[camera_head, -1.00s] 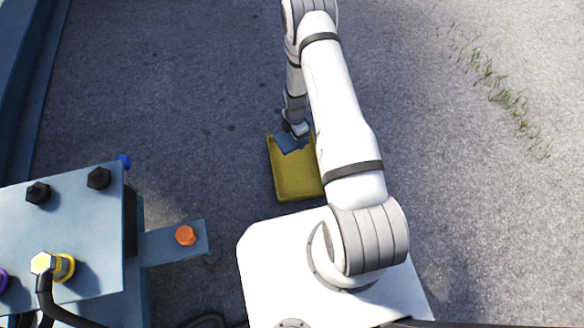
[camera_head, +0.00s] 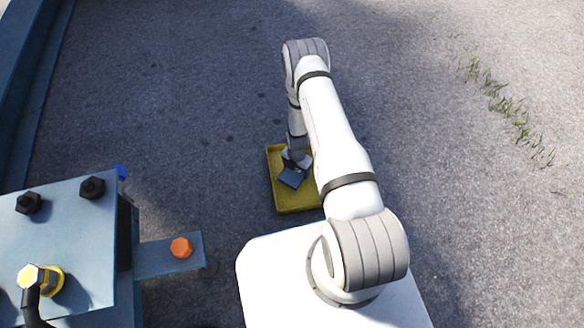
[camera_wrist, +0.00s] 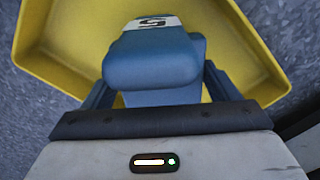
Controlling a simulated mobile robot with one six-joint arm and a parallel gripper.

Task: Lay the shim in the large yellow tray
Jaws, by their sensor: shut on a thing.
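The shim is a blue-grey block; in the head view the shim (camera_head: 292,177) shows over the yellow tray. In the wrist view the shim (camera_wrist: 152,62) is large, with a white label bearing a dark mark on its far end. My gripper (camera_head: 296,162) is shut on the shim, with a finger on each side in the wrist view (camera_wrist: 155,92). The large yellow tray (camera_head: 297,206) lies on the ground, partly hidden behind my arm. Its raised rim also shows in the wrist view (camera_wrist: 255,60). I cannot tell whether the shim touches the tray floor.
A blue-grey steel housing (camera_head: 60,240) with dark bolts stands at the left. A plate with an orange bolt (camera_head: 181,247) juts from it toward the tray. Open grey pavement (camera_head: 200,100) surrounds the tray, with grass tufts (camera_head: 510,108) at the right.

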